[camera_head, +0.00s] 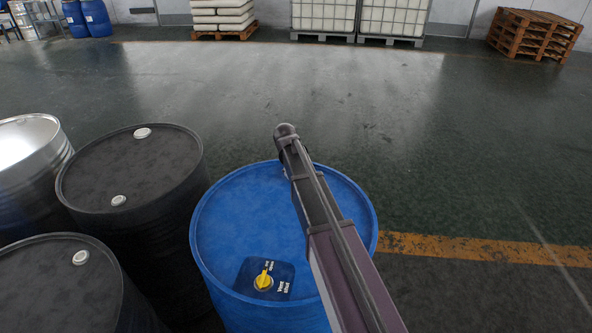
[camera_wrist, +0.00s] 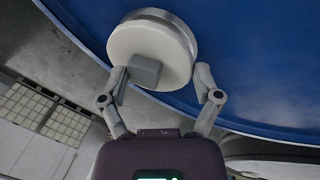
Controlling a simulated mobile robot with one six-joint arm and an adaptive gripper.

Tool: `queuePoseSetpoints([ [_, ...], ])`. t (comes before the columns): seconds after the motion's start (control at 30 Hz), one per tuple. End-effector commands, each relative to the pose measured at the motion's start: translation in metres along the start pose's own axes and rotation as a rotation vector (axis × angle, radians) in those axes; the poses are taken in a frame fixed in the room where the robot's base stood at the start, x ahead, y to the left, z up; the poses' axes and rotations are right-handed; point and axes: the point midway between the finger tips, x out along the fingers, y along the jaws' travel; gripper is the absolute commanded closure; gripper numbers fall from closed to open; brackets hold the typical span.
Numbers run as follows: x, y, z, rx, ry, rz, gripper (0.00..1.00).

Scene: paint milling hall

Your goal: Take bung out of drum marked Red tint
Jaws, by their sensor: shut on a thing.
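A blue drum (camera_head: 225,225) stands in front of me, upright, its top crossed by my arm. It also fills the upper part of the wrist view (camera_wrist: 245,60). I see no "Red tint" marking on it. In the wrist view a round white bung (camera_wrist: 135,42) with a square grey knob (camera_wrist: 144,71) and a metal rim sits against the blue top. I cannot tell whether it is seated or raised. My gripper (camera_wrist: 161,77) is shut on the bung, one finger on each side. My arm hides the gripper and bung in the head view.
Black drums (camera_head: 135,170) and a steel drum (camera_head: 25,150) stand close on the left. The floor (camera_head: 440,150) behind and right is clear. Pallets (camera_head: 535,35) stand far off.

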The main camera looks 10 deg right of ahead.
Motion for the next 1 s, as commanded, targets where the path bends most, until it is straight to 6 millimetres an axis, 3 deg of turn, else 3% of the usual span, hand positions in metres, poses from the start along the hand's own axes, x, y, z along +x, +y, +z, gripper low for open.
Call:
queuePoseSetpoints([
  [0.27, -0.011, 0.003, -0.001, 0.0, -0.001, 0.0, 0.74],
  [0.6, -0.038, 0.011, -0.006, 0.0, 0.0, 0.0, 0.74],
  [1.0, -0.065, -0.019, 0.084, 0.0, 0.0, 0.0, 0.74],
])
